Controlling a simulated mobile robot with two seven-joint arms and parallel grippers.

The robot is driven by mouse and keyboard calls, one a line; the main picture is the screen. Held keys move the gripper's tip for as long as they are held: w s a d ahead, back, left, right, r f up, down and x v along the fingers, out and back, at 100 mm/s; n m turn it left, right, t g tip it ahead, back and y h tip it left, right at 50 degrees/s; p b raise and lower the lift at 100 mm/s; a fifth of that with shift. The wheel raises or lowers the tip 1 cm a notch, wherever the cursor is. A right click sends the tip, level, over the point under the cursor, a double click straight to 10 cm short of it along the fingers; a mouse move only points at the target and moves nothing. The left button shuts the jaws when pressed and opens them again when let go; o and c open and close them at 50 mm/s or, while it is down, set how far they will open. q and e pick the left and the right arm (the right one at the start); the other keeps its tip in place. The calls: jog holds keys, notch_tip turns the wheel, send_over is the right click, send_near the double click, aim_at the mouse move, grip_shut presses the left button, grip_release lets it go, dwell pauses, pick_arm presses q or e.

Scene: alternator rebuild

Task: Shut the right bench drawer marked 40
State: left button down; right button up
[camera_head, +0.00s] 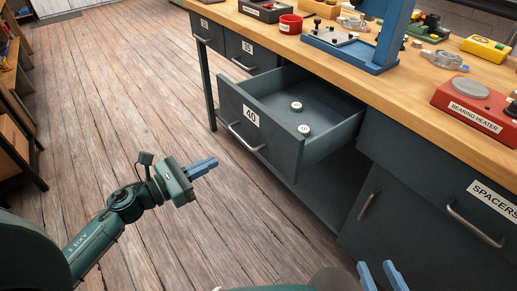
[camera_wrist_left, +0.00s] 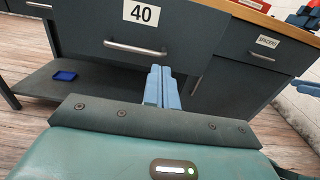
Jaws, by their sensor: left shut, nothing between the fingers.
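The drawer marked 40 (camera_head: 225,103) is pulled well out from under the bench, its inside showing. Two small white round pieces, one at the back (camera_head: 296,106) and one near the right wall (camera_head: 304,130), lie in it. Its front has a bar handle (camera_head: 246,138). In the left wrist view the drawer front (camera_wrist_left: 205,30) and its handle (camera_wrist_left: 135,47) are ahead of the fingers. My left gripper (camera_head: 214,162) is shut and empty, left of the drawer front and apart from it. My right gripper (camera_head: 383,276) is at the bottom edge, its two fingers apart; its tips look empty.
The spacers drawer (camera_head: 440,180) to the right is shut. A blue item (camera_wrist_left: 65,76) lies on the lower shelf. The floor at left is clear.

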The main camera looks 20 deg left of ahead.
aim_at(262, 137)
pick_arm(q)
jog(key=p+x, duration=0.1)
jog(key=x, duration=1.2)
jog(key=shift+w+d, duration=0.1)
pick_arm(e)
jog(key=shift+s+d+r, duration=0.1)
jog(key=shift+d+r, duration=0.15)
jog(key=shift+r, duration=0.45)
jog(key=shift+f, duration=0.1)
